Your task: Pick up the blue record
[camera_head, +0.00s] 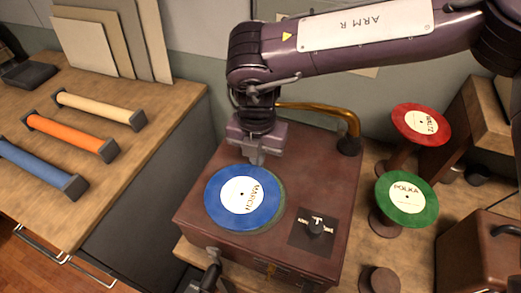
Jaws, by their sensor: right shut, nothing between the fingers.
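The blue record (222,209), with a white label reading MARCH, lies flat on the turntable of a brown record player (333,182). My right gripper (258,160) points down just behind the record's far edge. It is shut with nothing held. I cannot tell whether its tips touch the record. My left gripper is not clearly in view.
A red record (440,136) and a green record (424,213) rest on round stands at the right. A wooden counter (147,162) at left carries coloured rollers.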

